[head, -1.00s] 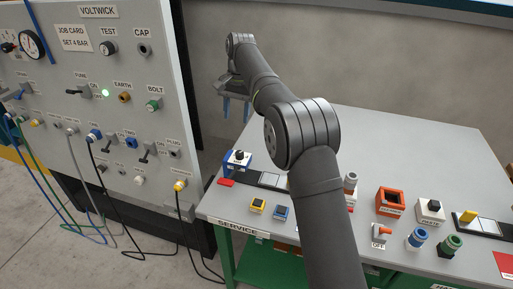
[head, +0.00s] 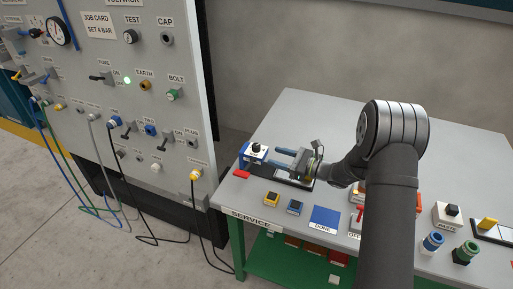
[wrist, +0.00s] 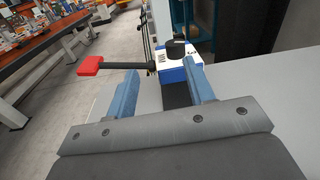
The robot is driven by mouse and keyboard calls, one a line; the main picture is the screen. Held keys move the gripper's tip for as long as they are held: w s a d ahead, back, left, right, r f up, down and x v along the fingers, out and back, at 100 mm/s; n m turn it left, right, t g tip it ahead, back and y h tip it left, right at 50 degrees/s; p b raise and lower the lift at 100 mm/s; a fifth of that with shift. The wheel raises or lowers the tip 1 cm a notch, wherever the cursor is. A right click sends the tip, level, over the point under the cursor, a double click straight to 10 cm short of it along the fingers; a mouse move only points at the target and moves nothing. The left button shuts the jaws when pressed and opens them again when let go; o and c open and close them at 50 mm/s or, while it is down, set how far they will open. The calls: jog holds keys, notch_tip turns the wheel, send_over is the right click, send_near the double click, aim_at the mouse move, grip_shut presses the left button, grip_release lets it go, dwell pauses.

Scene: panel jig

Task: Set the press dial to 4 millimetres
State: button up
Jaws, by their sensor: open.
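The press (head: 256,155) stands at the back left of the service table, a blue and white block with a black dial knob (head: 257,147) on top. A red-ended lever (head: 241,174) sticks out from it. In the wrist view the press (wrist: 200,69), its black knob (wrist: 179,48) and the red lever end (wrist: 90,66) lie beyond my fingertips. Dark marks show on its white face, but I cannot read the dial's setting. My gripper (head: 278,156) is open and empty, its blue fingers pointing at the press; the wrist view shows both fingers (wrist: 160,72) apart.
A yellow block (head: 271,199), a blue block (head: 295,207) and a blue square marked DONE (head: 325,216) are at the front. The upright control panel (head: 150,50) stands left. The table's back is clear.

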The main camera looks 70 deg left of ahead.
aim_at(260, 149)
jog(key=shift+w+d+f+m+t+y, duration=0.25)
jog(key=shift+w+m+t+y, duration=0.2)
jog(key=shift+m, duration=0.1)
jog(key=shift+w+d+f+m+t+y, duration=0.25)
jog(key=shift+w+m+t+y, duration=0.1)
jog(key=shift+w+m, duration=0.15)
jog(key=shift+a+m, duration=0.1)
jog(key=shift+m, duration=0.15)
jog(key=x, duration=1.1)
jog(key=shift+s+a, duration=0.25)
jog(key=shift+a, duration=0.05)
jog(key=c, duration=0.9)
